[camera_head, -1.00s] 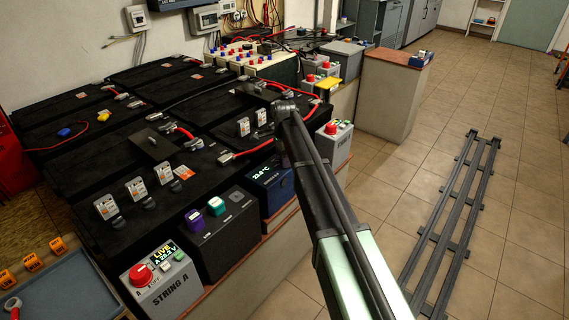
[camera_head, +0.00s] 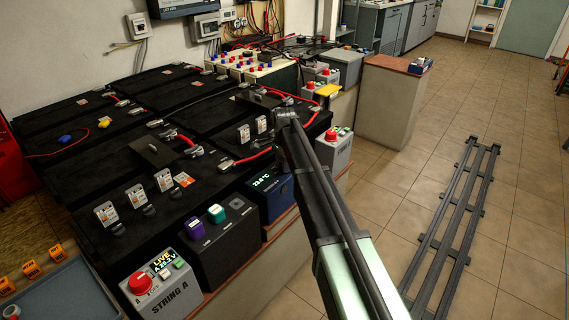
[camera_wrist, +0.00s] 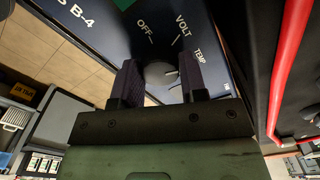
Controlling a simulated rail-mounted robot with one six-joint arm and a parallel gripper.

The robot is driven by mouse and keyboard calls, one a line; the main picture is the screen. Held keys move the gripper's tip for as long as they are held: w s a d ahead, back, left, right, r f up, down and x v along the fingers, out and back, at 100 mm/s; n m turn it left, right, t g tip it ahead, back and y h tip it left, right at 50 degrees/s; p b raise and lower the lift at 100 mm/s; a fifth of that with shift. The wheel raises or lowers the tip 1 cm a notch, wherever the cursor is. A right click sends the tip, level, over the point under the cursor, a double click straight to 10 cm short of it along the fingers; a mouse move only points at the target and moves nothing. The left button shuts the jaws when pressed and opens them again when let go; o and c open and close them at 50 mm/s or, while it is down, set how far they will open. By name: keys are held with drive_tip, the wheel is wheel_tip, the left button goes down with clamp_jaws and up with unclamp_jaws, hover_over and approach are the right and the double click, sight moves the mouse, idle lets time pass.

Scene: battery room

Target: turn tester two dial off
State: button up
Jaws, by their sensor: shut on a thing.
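In the wrist view my gripper (camera_wrist: 160,78) is shut on a round grey dial (camera_wrist: 158,72), one dark jaw on each side of it. The dial sits on a dark blue panel (camera_wrist: 108,38) marked OFF, VOLT and TEMP, with part of a label ending in "B-4". A light mark on the dial faces right, toward the TEMP side. In the head view a blue tester (camera_head: 272,199) with a lit temperature reading stands just left of my arm. My jaws and the dial cannot be made out there, and no tester number is readable.
Black batteries (camera_head: 95,180) with breakers and red cables fill the bench on the left. A grey STRING A box (camera_head: 170,296) with a red button stands in front. Another red-button box (camera_head: 335,154) is right of my arm. A rail (camera_head: 455,220) lies on open floor.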

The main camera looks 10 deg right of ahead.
drive_tip(key=n, duration=1.3)
drive_tip(key=shift+n, duration=0.3)
drive_tip(key=n, duration=0.4)
drive_tip(key=shift+n, duration=0.3)
drive_tip(key=o, duration=0.9)
drive_tip(key=shift+r, duration=0.1)
